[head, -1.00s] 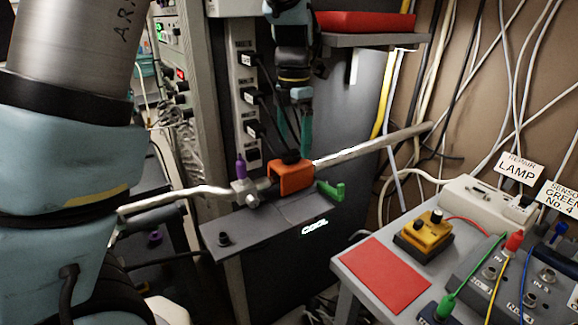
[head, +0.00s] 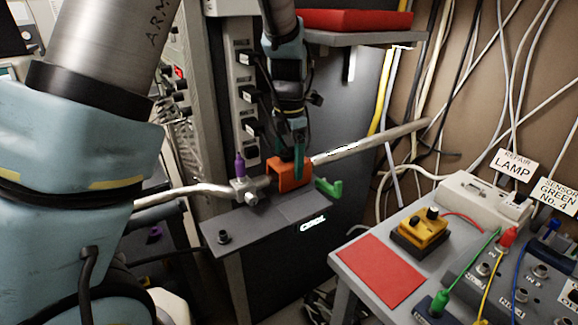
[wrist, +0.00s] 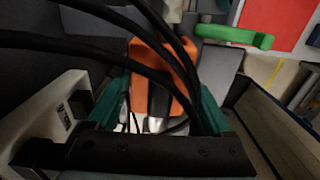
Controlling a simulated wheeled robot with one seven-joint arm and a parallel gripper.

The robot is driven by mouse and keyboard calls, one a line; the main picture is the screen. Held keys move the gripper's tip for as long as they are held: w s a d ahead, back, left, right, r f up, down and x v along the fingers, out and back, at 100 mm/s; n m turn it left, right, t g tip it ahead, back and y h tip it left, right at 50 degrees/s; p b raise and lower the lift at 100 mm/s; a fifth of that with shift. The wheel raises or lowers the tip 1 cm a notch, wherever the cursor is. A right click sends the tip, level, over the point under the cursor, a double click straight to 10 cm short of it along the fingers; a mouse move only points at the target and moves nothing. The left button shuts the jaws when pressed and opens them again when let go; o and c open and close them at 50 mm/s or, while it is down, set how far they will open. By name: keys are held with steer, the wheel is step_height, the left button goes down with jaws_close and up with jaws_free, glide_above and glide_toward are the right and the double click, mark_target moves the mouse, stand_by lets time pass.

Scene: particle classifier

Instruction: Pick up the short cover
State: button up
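An orange cover (head: 289,174), which I take to be the short cover, sits over the metal pipe (head: 365,143) above a grey shelf. My gripper (head: 298,165) points down at the cover from above, its green fingers overlapping the cover in the head view. In the wrist view the cover (wrist: 160,62) shows between the two spread fingers of my gripper (wrist: 160,105), one on each side. The fingers look open and do not appear to be closed on it. Black cables cross in front, so contact is hard to tell.
A power strip (head: 243,105) with black plugs stands just left of my gripper. A purple-topped clamp (head: 241,180) and a green handle (head: 328,187) flank the cover. A grey table (head: 345,262) with a red mat and a yellow box (head: 420,232) is at the right.

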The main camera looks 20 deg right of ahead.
steer(key=c, duration=0.8)
steer(key=shift+r, duration=0.1)
